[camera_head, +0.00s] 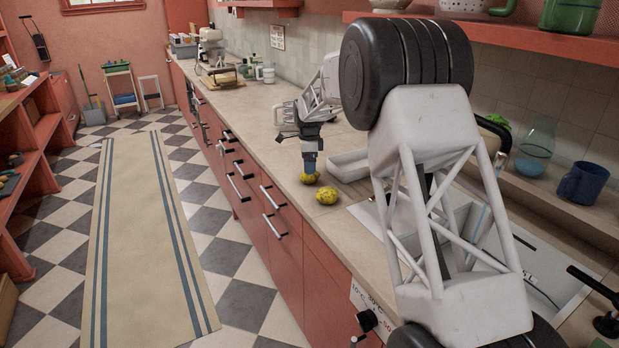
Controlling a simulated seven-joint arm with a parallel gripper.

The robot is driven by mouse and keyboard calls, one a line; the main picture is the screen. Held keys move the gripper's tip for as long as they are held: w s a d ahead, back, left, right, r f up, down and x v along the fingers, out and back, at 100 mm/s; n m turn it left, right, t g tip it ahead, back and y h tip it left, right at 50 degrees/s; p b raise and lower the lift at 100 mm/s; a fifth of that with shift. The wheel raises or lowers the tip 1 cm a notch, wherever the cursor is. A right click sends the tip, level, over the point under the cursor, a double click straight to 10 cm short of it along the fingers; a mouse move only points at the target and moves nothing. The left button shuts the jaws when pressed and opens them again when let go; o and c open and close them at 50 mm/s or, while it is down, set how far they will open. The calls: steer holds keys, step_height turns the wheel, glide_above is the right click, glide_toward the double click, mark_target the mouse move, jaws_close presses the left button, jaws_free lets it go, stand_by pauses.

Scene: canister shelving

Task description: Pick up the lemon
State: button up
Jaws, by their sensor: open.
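The nearer lemon (326,196) is fully in view. The fingers are open. I cannot tell from this angle whether they touch the lemon or reach around its sides.
A white tray (347,165) lies right of the lemons. A sink (470,225) is set into the counter behind my arm. A blue mug (583,183) and a glass pitcher (535,150) stand at the right. The counter left of my gripper is clear.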

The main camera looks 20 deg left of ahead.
steer(key=shift+d+f, duration=0.1)
steer(key=shift+f, duration=2.45)
steer(key=c, duration=1.1)
steer(key=shift+o, duration=0.2)
steer(key=shift+r, duration=0.1)
steer(key=shift+r, duration=4.9)
steer(key=shift+d, duration=0.15)
